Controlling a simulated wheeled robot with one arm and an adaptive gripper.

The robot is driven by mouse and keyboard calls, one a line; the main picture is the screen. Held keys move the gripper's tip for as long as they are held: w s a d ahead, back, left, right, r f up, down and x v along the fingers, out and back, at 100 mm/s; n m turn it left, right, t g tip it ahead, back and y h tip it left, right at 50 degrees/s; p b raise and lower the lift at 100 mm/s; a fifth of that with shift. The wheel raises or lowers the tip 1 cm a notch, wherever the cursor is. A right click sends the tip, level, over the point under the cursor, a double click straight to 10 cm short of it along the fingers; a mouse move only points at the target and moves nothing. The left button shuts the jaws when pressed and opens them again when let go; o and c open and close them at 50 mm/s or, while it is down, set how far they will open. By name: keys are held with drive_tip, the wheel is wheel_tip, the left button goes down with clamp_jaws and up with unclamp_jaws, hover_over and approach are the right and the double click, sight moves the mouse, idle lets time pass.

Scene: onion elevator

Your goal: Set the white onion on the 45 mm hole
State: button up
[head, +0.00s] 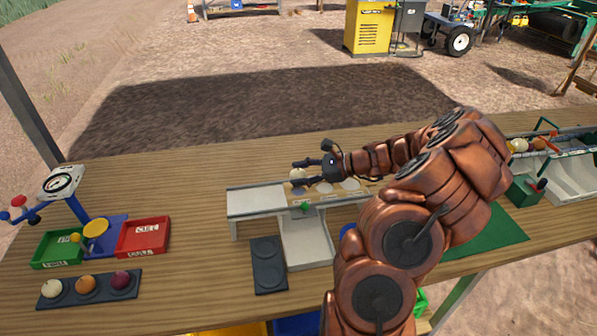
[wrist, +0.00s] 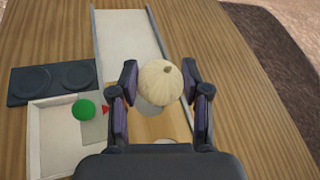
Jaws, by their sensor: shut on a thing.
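The white onion (wrist: 160,82) is pale and round, with its stem tip up. My gripper (wrist: 160,92) is shut on the onion, one dark finger on each side. In the head view my gripper (head: 298,172) and the white onion (head: 296,175) are over the left part of the tan hole plate (head: 336,187) on the grey chute. Pale round holes (head: 324,187) show in the plate. In the wrist view a pale round patch (wrist: 148,108) shows just below the onion. Hole sizes cannot be read, and I cannot tell whether the onion touches the plate.
A grey channel (head: 256,201) runs left of the plate. A side tray with a green knob (head: 304,207) and a dark two-disc pad (head: 268,265) lie in front. A tray of onions (head: 90,288), a green box (head: 57,249) and a red box (head: 143,237) stand at left.

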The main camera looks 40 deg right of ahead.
sight(291, 190)
drive_tip(key=shift+f+b, duration=1.05)
drive_tip(key=shift+f, duration=1.45)
drive_tip(key=shift+s+f, duration=0.15)
drive_tip(key=shift+f, duration=0.2)
drive_tip(key=o, duration=1.2)
drive_tip(key=shift+o, duration=0.2)
drive_tip(key=v, duration=0.6)
drive_tip(key=r+v, duration=0.1)
drive_tip(key=v, duration=0.4)
drive_tip(key=shift+s+r, duration=0.2)
